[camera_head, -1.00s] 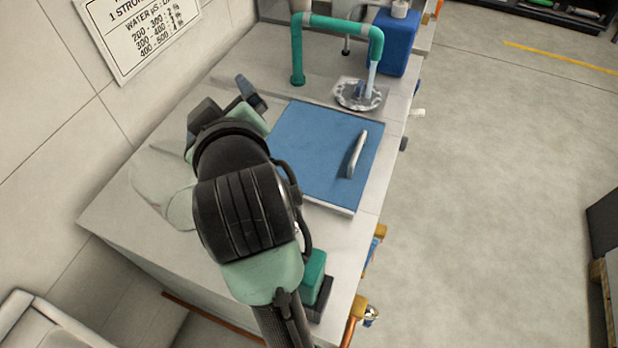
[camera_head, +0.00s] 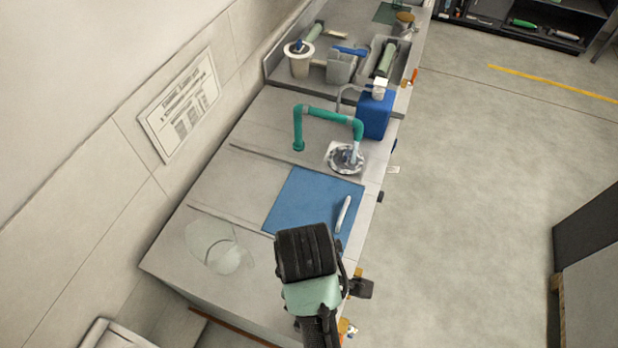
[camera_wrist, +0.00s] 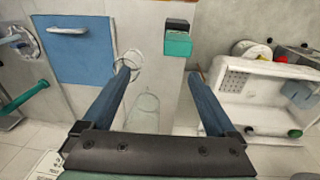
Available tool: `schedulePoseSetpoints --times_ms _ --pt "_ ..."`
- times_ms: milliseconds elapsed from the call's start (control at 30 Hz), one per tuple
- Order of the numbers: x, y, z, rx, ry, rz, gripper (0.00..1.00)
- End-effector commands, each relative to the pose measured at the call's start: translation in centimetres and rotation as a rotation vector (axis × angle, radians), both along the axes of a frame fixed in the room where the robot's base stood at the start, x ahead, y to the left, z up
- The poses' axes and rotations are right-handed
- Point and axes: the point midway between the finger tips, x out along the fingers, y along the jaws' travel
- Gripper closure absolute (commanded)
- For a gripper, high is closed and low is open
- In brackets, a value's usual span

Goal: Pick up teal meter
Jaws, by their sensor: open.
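The teal meter (camera_wrist: 178,44), a small box with a dark end, sits at the counter's edge in the top middle of the wrist view. In the head view it does not show; my arm covers that part of the counter. My gripper (camera_wrist: 158,76) is open and empty, its two blue-grey fingers wide apart. In the wrist view the meter appears beyond the fingertips, nearer the right finger, with a gap between.
A blue panel (camera_head: 309,206) with a white handle (camera_head: 343,213) lies on the counter. Behind it are a teal pipe (camera_head: 298,132), a drain (camera_head: 344,158) and a blue bottle (camera_head: 374,117). Clear glassware (camera_head: 218,247) stands left of my arm.

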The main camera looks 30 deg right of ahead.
Motion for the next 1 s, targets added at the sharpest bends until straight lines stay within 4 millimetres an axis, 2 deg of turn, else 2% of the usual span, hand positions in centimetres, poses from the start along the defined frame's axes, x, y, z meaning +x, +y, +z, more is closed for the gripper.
schedulePoseSetpoints --times_ms 33,233,467,600,1000 --pt "-0.8 0.1 1.1 0.01 0.029 0.008 0.07" --pt "-2.3 0.5 0.8 0.031 0.086 0.026 0.07" --pt "-2.3 0.4 -2.3 0.031 0.086 0.025 0.07" --pt "-2.4 0.5 -4.7 0.032 0.089 0.026 0.07" --pt "-2.5 0.6 -7.7 0.032 0.088 0.024 0.07"
